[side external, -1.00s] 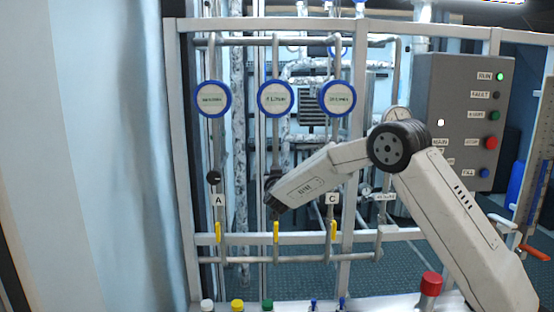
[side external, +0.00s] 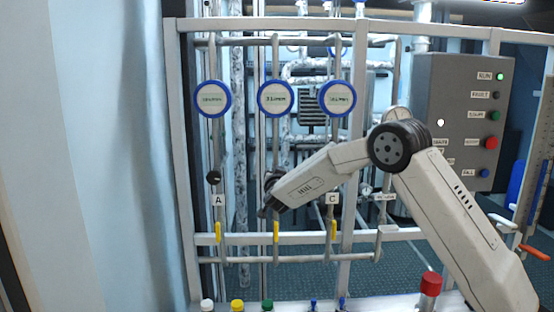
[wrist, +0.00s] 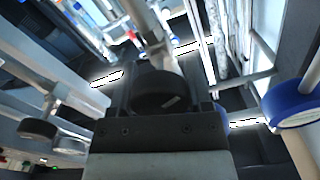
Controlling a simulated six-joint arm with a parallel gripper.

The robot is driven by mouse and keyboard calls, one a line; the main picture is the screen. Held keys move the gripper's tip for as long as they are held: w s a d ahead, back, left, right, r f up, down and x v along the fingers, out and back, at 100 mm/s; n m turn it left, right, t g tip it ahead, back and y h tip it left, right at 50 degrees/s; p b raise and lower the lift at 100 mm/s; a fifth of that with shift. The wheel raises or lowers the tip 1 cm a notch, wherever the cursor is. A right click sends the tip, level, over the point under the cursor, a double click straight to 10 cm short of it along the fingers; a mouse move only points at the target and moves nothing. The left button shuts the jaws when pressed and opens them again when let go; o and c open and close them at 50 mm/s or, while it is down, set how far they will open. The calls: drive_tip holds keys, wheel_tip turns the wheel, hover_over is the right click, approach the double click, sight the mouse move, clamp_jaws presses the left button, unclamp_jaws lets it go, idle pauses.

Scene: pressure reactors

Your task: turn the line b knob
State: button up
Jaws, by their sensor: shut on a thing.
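The line B knob is a black round knob (wrist: 158,88) on a grey pipe in the wrist view. My gripper (wrist: 160,98) is shut on it, with one dark jaw on each side. In the side external view my gripper (side external: 268,192) is at the middle pipe, between the A and C labels, and its dark jaws hide the knob and the B label. A white mark shows on the knob's face in the wrist view. The line B gauge (side external: 276,99), white with a blue rim, is above on the same pipe.
The line A knob (side external: 213,178) is on the left pipe, and the C label (side external: 332,199) is to the right, close to my wrist. Yellow handles (side external: 276,232) hang below. A grey control box (side external: 460,120) stands at the right. A red button (side external: 430,284) is at the bottom.

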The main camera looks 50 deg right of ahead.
drive_tip(key=o, duration=1.3)
drive_tip(key=shift+v, duration=3.9)
